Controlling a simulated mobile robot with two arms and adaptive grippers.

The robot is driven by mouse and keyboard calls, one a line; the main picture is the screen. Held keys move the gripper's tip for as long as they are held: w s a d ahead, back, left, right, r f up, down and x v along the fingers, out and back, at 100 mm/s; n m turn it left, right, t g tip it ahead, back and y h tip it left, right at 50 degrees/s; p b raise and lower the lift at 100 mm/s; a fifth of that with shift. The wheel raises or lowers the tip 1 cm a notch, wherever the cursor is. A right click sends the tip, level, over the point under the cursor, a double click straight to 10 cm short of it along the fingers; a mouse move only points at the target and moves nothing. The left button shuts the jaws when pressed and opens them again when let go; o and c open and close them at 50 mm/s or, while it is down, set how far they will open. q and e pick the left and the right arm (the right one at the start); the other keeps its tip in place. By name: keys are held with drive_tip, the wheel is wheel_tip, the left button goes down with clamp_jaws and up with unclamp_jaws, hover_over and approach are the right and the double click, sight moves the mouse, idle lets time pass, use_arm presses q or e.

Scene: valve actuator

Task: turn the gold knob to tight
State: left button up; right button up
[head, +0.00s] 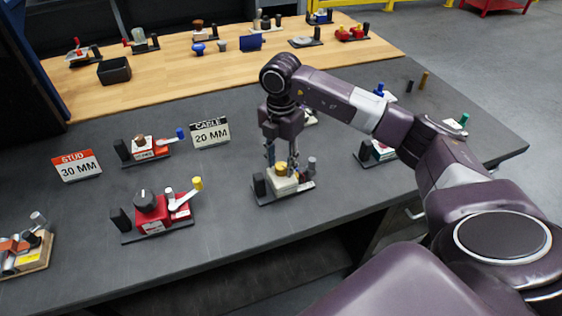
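The gold knob (281,168) sits on top of a small cream-coloured valve unit (283,184) on a black base, near the front edge of the dark table. My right gripper (282,158) points straight down directly above the knob, with its fingers at or around the knob's sides. The fingers look apart, but I cannot tell whether they touch the knob. My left gripper is not in view.
A red valve unit with a black knob (147,199) and a yellow-tipped lever stands to the left. Signs reading STUD 30 MM (77,165) and CABLE 20 MM (209,133) stand behind. Other units lie at the far left and right. The dark table (235,235) is clear in front.

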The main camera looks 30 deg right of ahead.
sight(281, 166)
drive_tip(key=shift+r, duration=0.15)
wheel_tip(281, 166, up, 12)
idle(0.6)
drive_tip(key=shift+f, duration=0.25)
